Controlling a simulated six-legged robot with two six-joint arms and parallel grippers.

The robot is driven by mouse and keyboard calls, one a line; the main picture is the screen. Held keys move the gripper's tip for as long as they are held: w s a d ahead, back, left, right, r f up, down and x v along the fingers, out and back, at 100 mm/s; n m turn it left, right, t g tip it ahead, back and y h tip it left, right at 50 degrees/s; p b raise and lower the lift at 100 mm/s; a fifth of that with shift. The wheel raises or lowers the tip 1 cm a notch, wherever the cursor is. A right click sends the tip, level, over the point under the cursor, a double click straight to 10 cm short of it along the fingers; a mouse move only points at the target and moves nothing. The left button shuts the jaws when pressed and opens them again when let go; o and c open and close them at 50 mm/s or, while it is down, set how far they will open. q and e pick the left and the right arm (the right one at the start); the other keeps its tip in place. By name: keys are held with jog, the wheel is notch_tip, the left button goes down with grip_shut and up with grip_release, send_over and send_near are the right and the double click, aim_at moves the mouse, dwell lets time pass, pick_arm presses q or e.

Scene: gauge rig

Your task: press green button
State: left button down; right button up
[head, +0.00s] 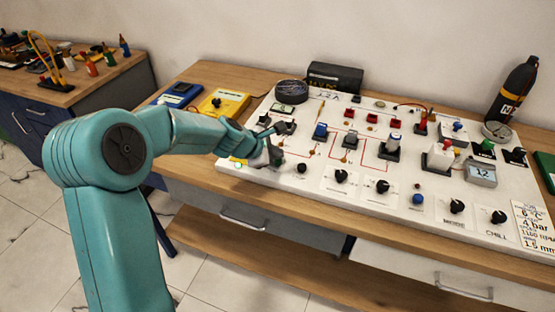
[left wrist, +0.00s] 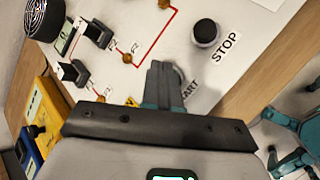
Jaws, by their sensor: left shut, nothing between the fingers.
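A white panel (head: 310,190) lies on the wooden bench. My left gripper (head: 274,156) is shut and empty at the panel's left front part, close over its surface. In the left wrist view the closed fingers (left wrist: 162,75) cover the spot beside a partly hidden label ending in "ART". A rounded grey edge (left wrist: 179,76) shows just behind the fingers; no green shows there, and I cannot tell whether they touch it. A black knob (left wrist: 205,32) labelled STOP stands beside them, also in the head view (head: 302,168). A small green part (head: 486,147) stands at the panel's right.
Toggle switches (left wrist: 99,33) stand left of the fingers. Several dials (head: 383,187) line the panel's front. A yellow meter (head: 224,104) lies behind my arm. A black bottle (head: 514,91) stands at the back right. Floor is open in front of the bench.

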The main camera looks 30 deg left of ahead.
aim_at(276, 161)
pick_arm(q)
jog(key=shift+f, duration=0.35)
jog(key=shift+r, duration=0.15)
dwell(0.3)
jog(key=shift+r+p, duration=0.7)
jog(key=shift+r, duration=0.15)
notch_tip(276, 161, up, 5)
jog(key=p, duration=0.5)
dwell(0.6)
